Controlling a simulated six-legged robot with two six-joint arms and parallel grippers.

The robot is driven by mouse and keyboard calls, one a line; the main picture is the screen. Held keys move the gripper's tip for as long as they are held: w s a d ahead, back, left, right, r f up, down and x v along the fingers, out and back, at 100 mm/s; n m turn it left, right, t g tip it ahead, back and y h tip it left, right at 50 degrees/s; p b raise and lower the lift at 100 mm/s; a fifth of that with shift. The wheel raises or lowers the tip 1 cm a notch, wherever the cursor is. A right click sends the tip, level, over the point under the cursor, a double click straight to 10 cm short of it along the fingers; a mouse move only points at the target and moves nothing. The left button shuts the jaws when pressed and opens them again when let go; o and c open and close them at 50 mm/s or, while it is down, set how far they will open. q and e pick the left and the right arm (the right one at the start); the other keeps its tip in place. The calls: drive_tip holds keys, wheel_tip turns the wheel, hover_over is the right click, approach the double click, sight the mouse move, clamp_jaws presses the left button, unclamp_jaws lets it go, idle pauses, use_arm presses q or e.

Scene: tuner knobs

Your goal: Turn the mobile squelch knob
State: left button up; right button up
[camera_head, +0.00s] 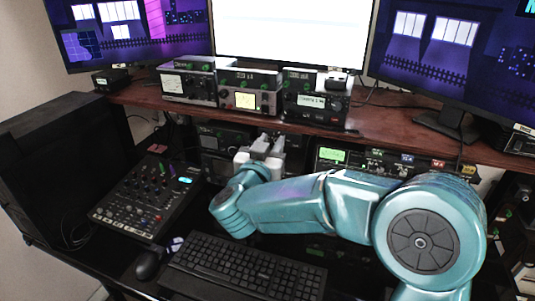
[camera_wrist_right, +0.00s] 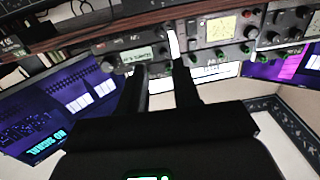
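My right gripper (camera_head: 268,147) reaches in from the right in the head view, just below and in front of the shelf edge. In the right wrist view its two dark fingers (camera_wrist_right: 160,72) stand apart with nothing visible between them. The radio with a white display (camera_head: 316,106) sits above and to the right of the gripper on the shelf. It also shows upside down in the wrist view (camera_wrist_right: 140,56), with a large round knob (camera_wrist_right: 107,67). The labels are too small to tell which knob is the mobile squelch. No contact with a knob shows. My left gripper is not in view.
Two more radios (camera_head: 187,82) (camera_head: 250,96) stand left on the wooden shelf (camera_head: 385,122). A rack unit with a green display (camera_head: 332,155) sits below it. A mixer (camera_head: 147,196), keyboard (camera_head: 245,268) and mouse (camera_head: 148,265) lie on the desk. Monitors (camera_head: 290,30) stand behind.

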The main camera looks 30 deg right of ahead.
drive_tip(key=v, duration=0.2)
drive_tip(key=shift+s+a, duration=0.2)
idle(0.3)
